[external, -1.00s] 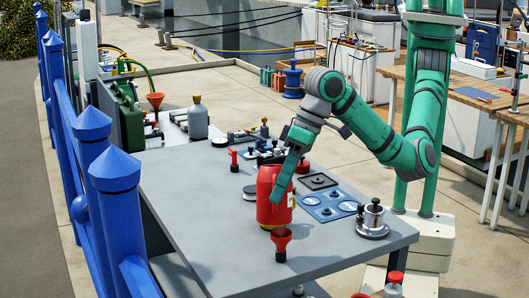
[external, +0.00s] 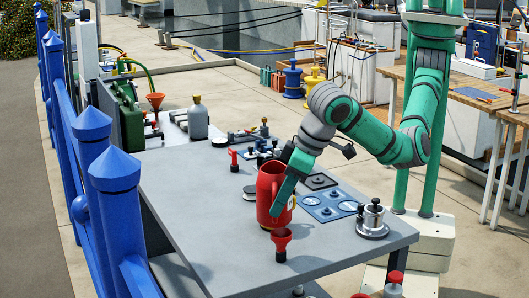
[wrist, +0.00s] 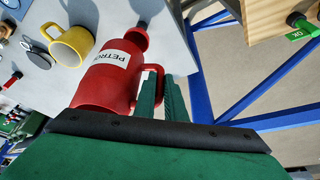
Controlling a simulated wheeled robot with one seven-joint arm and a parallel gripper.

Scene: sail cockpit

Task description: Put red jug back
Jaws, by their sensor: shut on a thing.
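In the wrist view the jug (wrist: 104,78) shows a white label reading "PETRO…". My gripper (external: 279,205) reaches down at the jug's right side. In the wrist view its green fingers (wrist: 160,98) are closed on the jug's handle (wrist: 158,75). The fingers hide part of the handle.
The grey table (external: 200,215) is clear left of the jug. A yellow mug (wrist: 72,45) stands beside the jug in the wrist view. Small fittings and a grey bottle (external: 197,120) are farther back.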

